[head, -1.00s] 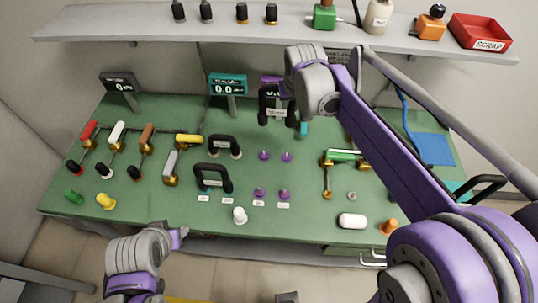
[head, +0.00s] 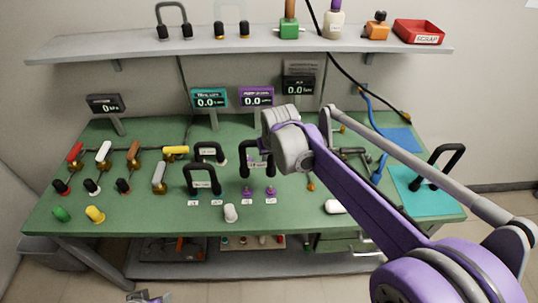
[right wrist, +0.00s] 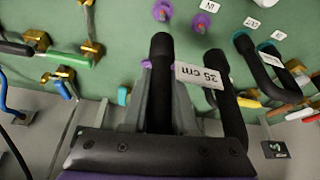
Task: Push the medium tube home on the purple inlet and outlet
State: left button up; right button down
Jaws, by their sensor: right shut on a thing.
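In the head view the tube stands low over the bench, just behind two purple fittings (head: 246,190) (head: 270,191). These also show in the right wrist view (right wrist: 162,10) (right wrist: 201,22). Another purple fitting (right wrist: 146,64) shows partly beside the gripper. My left gripper (head: 148,297) barely shows at the bottom edge.
Two black tubes (head: 210,148) (head: 203,168) stand close left of the held tube. A white cylinder (head: 231,213) lies in front. The purple display (head: 257,97) stands behind. A black loop handle (head: 440,163) is on the teal mat (head: 440,205) at right. Front-centre bench is mostly clear.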

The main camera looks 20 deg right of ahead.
aim_at(270, 176)
jog(key=shift+w+d+f, duration=0.1)
jog(key=shift+w+f, duration=0.1)
jog(key=shift+w, duration=0.1)
jog(key=shift+f+b, duration=1.25)
jog(key=shift+f, duration=0.85)
pick_arm(q)
jog(key=shift+s+d+f+b, duration=0.1)
jog(key=shift+f+b, duration=0.35)
jog(key=shift+f, duration=1.45)
pick_arm(e)
jog(key=shift+f, duration=0.7)
pick_arm(q)
jog(key=shift+r, duration=0.25)
jog(key=shift+s+f+b, duration=0.15)
jog(key=shift+f+b, duration=0.75)
jog(key=shift+f, duration=0.3)
pick_arm(e)
jog(key=shift+f, duration=1.8)
jog(key=c, duration=0.6)
grip_release()
jog(key=shift+r, duration=0.1)
